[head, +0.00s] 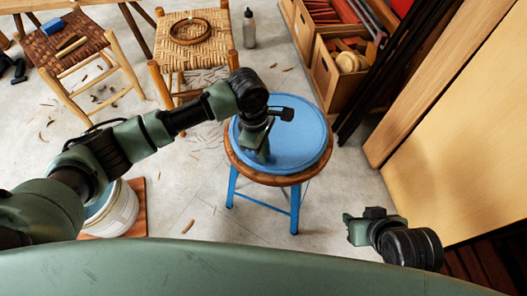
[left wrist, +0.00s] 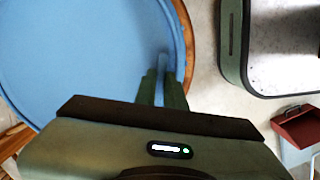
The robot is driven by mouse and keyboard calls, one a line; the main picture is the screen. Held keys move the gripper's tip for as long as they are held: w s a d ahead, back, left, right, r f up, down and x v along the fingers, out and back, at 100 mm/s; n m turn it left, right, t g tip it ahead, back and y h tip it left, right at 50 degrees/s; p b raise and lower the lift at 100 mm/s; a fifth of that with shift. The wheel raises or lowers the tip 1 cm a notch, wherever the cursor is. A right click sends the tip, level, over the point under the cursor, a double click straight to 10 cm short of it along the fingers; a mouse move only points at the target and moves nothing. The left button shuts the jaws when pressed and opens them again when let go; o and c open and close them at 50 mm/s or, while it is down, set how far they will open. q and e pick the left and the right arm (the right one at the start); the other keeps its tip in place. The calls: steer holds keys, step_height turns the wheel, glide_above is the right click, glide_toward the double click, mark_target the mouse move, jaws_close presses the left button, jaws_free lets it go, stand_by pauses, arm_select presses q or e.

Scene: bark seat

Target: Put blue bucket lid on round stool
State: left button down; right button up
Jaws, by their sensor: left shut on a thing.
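The blue bucket lid (head: 302,138) lies on top of the round stool (head: 294,181), whose wooden rim shows around it and whose legs are blue. The lid looks flat and roughly centred on the seat. My left gripper (head: 262,156) is at the lid's near left part, shut on the lid. In the left wrist view its fingers (left wrist: 164,88) pinch the lid's rim, and the lid (left wrist: 70,60) lies against the stool's wooden edge (left wrist: 188,45). My right gripper (head: 352,229) hangs to the right of the stool, apart from it; its finger opening is not clear.
A white bucket (head: 118,212) stands at the left, partly behind my left arm. A woven stool with a ring (head: 190,31) and another stool (head: 62,45) stand at the back. Wooden crates (head: 335,75) and boards (head: 460,110) line the right. A bottle (head: 249,28) stands behind.

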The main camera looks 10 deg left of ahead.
steer(key=shift+s, duration=0.1)
arm_select(q)
steer(key=c, duration=1.5)
jaws_free()
arm_select(e)
steer(key=shift+s+d, duration=0.15)
steer(key=shift+s, duration=0.15)
steer(key=shift+f, duration=0.1)
